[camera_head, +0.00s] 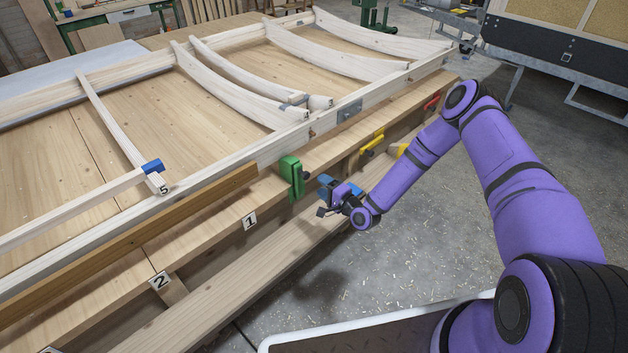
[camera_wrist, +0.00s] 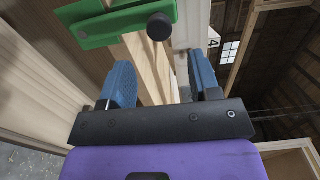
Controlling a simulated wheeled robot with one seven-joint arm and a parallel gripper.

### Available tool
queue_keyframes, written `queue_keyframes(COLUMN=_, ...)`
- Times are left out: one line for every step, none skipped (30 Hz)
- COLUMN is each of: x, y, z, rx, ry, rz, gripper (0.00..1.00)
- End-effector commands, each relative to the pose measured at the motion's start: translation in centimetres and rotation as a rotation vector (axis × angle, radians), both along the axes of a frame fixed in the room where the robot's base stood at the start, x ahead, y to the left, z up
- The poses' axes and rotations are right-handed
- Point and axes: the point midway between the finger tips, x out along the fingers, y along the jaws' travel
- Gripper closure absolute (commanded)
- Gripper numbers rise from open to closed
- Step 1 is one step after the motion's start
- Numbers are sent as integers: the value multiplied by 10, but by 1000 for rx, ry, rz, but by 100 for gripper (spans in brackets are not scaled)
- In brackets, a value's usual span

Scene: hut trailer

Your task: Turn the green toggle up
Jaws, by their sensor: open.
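The green toggle (camera_head: 292,178) is fixed on the front edge of the wooden workbench, upright in the head view, with a small dark knob on its right side. In the wrist view the green toggle (camera_wrist: 105,24) lies across the top left, its round black knob (camera_wrist: 159,27) beyond the gap between my fingers. My gripper (camera_head: 327,193) is just right of the toggle and apart from it. In the wrist view my gripper (camera_wrist: 161,74) has its two blue fingers wide apart with nothing between them.
A yellow toggle (camera_head: 371,144) and a red one (camera_head: 432,101) sit farther along the bench edge. A pale wooden frame (camera_head: 210,172) with curved ribs lies on the bench. A lower plank (camera_head: 225,290) runs below the edge. The concrete floor right of it is open.

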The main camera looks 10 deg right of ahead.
Motion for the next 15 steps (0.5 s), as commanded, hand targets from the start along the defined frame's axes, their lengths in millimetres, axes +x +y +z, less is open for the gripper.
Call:
queue_keyframes(x=-6, y=-4, z=0, rx=0, ry=0, rz=0, gripper=43)
queue_keyframes(x=-9, y=-7, z=0, rx=0, ry=0, rz=-1, gripper=43)
queue_keyframes(x=-12, y=-9, z=0, rx=-1, ry=1, rz=-1, gripper=43)
queue_keyframes(x=-14, y=-10, z=0, rx=-1, ry=0, rz=-1, gripper=43)
queue_keyframes(x=-16, y=-11, z=0, rx=-1, ry=0, rz=-1, gripper=43)
queue_keyframes(x=-18, y=-12, z=0, rx=-1, ry=0, rz=-1, gripper=43)
queue_keyframes(x=-19, y=-13, z=0, rx=-1, ry=0, rz=0, gripper=43)
queue_keyframes(x=-19, y=-13, z=0, rx=-1, ry=0, rz=0, gripper=43)
queue_keyframes(x=-20, y=-14, z=0, rx=-1, ry=-1, rz=0, gripper=43)
queue_keyframes(x=-20, y=-14, z=0, rx=-1, ry=-1, rz=0, gripper=43)
queue_keyframes(x=-21, y=-14, z=0, rx=-1, ry=-1, rz=0, gripper=43)
queue_keyframes(x=-21, y=-14, z=0, rx=-1, ry=-1, rz=0, gripper=43)
queue_keyframes(x=-20, y=-14, z=0, rx=-1, ry=-1, rz=0, gripper=43)
queue_keyframes(x=-20, y=-14, z=0, rx=-1, ry=-1, rz=0, gripper=43)
queue_keyframes(x=-20, y=-14, z=0, rx=-1, ry=-1, rz=0, gripper=43)
